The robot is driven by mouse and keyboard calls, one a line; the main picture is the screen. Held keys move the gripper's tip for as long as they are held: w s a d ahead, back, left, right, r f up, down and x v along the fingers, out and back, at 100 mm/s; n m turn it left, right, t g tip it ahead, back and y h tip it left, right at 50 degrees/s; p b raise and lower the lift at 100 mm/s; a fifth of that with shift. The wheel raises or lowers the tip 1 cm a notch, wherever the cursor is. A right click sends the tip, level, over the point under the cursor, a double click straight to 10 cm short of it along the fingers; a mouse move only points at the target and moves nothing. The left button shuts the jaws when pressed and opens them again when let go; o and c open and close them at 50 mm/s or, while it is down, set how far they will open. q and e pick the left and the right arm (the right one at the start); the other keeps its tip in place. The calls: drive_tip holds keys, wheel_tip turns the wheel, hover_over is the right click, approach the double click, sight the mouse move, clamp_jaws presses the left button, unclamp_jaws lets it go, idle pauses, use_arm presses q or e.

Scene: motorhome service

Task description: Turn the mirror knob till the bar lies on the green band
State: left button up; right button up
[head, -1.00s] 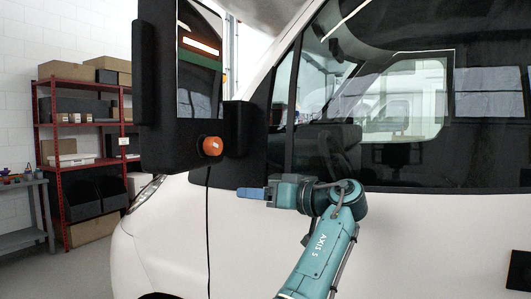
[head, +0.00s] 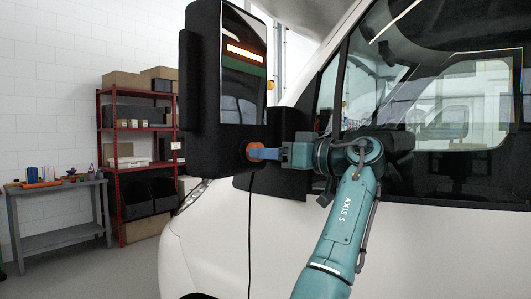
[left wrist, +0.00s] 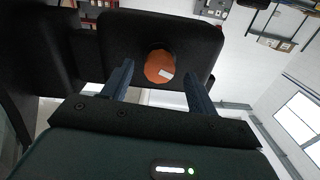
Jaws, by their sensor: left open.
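The orange mirror knob (head: 252,151) sits low on the black mirror housing (head: 206,90) of the white motorhome. In the mirror glass (head: 240,105) a bright bar (head: 245,52) shows above a dark green band (head: 243,68); the two look apart. My left gripper (head: 263,153) is at the knob, its blue fingers level with it. In the left wrist view the knob (left wrist: 158,68), with a small white mark, lies between the spread fingers of the open left gripper (left wrist: 160,80), with gaps on both sides. My right gripper is not in view.
The mirror mount and side window (head: 450,110) are close beside my arm. A black cable (head: 250,230) hangs below the mirror. A red shelf (head: 135,125) and a grey workbench (head: 60,215) stand at the back left.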

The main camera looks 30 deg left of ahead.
use_arm(q)
drive_tip(key=shift+w+a, duration=0.1)
drive_tip(key=shift+a, duration=0.75)
drive_tip(key=shift+c, duration=0.2)
drive_tip(key=c, duration=1)
drive_tip(key=shift+o, duration=0.2)
